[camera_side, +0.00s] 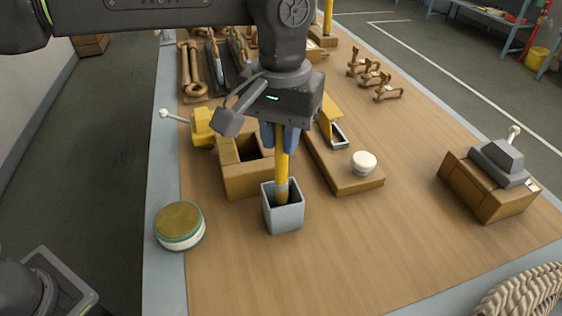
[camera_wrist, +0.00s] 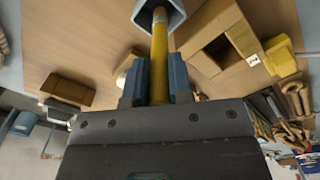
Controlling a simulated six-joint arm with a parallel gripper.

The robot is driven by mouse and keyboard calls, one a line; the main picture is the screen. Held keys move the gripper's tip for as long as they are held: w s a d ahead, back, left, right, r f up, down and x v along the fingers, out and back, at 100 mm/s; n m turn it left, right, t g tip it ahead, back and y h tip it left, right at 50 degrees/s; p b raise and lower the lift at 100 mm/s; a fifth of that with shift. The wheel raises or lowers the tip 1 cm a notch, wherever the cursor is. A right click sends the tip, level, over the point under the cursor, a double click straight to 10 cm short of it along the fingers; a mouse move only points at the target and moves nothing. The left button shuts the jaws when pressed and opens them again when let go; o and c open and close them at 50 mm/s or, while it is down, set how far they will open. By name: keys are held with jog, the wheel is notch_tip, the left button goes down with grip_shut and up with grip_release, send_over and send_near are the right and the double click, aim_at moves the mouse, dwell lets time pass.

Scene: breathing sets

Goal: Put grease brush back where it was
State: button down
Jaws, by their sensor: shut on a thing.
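The grease brush (camera_side: 282,160) has a yellow handle and stands about upright. Its lower end is inside a light grey square holder (camera_side: 284,217) on the table. My gripper (camera_side: 281,140) is shut on the handle above the holder. In the wrist view the brush (camera_wrist: 159,60) runs between my gripper's two blue-grey fingers (camera_wrist: 158,82) and into the mouth of the grey holder (camera_wrist: 152,12). The brush's bottom end is hidden inside the holder, so I cannot tell whether it touches the floor of it.
A wooden box (camera_side: 240,181) with an opening stands close behind the holder. A round tin (camera_side: 180,226) is at the left edge. A wooden block with a white knob (camera_side: 364,163) is to the right. A box with a grey lever device (camera_side: 491,185) stands far right.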

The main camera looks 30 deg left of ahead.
aim_at(281, 181)
jog(key=shift+f, duration=2.15)
jog(key=shift+f, duration=0.2)
jog(key=c, duration=1)
grip_release()
notch_tip(281, 181, up, 12)
jog(key=shift+f, duration=0.25)
jog(key=shift+r, duration=0.45)
jog(key=shift+a, duration=0.1)
